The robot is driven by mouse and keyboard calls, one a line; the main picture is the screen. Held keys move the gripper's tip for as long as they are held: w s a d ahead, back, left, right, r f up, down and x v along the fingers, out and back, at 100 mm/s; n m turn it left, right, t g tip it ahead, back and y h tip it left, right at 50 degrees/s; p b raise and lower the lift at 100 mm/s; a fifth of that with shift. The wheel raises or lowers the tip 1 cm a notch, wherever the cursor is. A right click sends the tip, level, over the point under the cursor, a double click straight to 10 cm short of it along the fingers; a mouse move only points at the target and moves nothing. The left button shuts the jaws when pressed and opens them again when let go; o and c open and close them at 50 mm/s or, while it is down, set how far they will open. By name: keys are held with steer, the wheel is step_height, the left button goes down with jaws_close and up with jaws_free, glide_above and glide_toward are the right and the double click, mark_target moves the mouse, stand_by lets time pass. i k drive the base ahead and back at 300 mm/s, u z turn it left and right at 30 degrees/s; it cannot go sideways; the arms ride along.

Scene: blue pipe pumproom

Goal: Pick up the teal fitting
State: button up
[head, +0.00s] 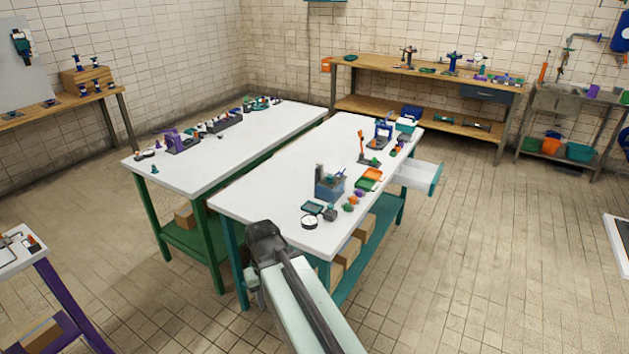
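No piece can be named the teal fitting with certainty at this size. A small dark teal piece (154,169) lies near the front left corner of the left white-topped table (230,160). Another small teal piece (343,173) shows at the blue-grey box (329,186) on the right white-topped table (262,196). My arm reaches up from the bottom of the picture. My gripper (264,232) is the dark end at the near edge of the right table, left of the gauge. Its fingers cannot be made out, and nothing is seen held in it.
A round gauge (309,222), a dark teal tray (312,208) and several small coloured parts crowd the right table's near right side. An open drawer (420,176) juts out at its right. The middle of both tabletops is clear.

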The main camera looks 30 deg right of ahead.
mark_target(329, 178)
steer(key=u, duration=0.1)
steer(key=i, duration=1.5)
steer(key=z, duration=0.05)
